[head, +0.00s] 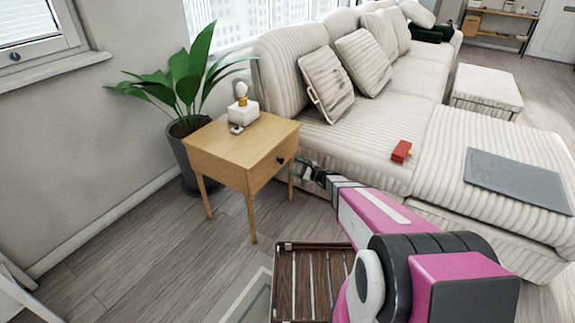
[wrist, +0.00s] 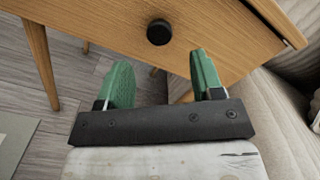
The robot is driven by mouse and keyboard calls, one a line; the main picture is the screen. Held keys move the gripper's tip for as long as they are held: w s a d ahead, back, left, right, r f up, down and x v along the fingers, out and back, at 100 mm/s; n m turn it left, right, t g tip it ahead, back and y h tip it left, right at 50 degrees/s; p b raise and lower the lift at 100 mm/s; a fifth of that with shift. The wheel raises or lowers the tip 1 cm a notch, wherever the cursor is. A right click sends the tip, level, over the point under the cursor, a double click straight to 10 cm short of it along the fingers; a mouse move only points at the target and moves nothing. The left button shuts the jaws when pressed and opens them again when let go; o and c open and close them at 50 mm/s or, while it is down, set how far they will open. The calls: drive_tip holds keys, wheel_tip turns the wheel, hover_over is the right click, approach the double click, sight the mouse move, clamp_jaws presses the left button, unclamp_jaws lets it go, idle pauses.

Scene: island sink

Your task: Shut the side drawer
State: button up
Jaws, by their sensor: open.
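The side drawer is in a light wooden side table (head: 240,142) left of the sofa. Its wooden front (head: 265,172) has a round dark knob (head: 281,160). In the wrist view the drawer front (wrist: 215,28) fills the top, with the knob (wrist: 159,32) near the middle. A dark slit shows at its right edge; I cannot tell how far the drawer stands out. My gripper (wrist: 162,74) is open and empty, its green fingers spread below the knob in the picture. In the head view my gripper (head: 304,170) is just right of the drawer front.
The sofa (head: 370,148) stands close on the right of the table. A white object (head: 243,114) with a small grey item beside it sits on the tabletop. A potted plant (head: 188,130) is behind. A brown slatted tray-like thing (head: 283,285) lies below.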

drive_tip(key=shift+v, duration=1.2)
drive_tip(key=shift+r, duration=0.1)
drive_tip(key=s+d+r+n+g+h, duration=0.1)
drive_tip(key=s+r+n+g+h, duration=0.15)
drive_tip(key=s+n+g, duration=0.35)
drive_tip(key=s+d+r+n+g+h, duration=0.1)
drive_tip(key=s+n+g+h, duration=0.2)
drive_tip(key=s, duration=0.5)
drive_tip(key=s+d+r+n+h, duration=0.2)
drive_tip(key=s+d+n+h, duration=0.1)
drive_tip(key=s+d+h, duration=0.2)
drive_tip(key=s+d+r+n+h, duration=0.3)
drive_tip(key=s+d+n+h, duration=0.1)
drive_tip(key=d, duration=0.4)
drive_tip(key=shift+s+d+r+h, duration=0.15)
drive_tip(key=shift+s+r+h, duration=0.15)
drive_tip(key=shift+s+h, duration=0.25)
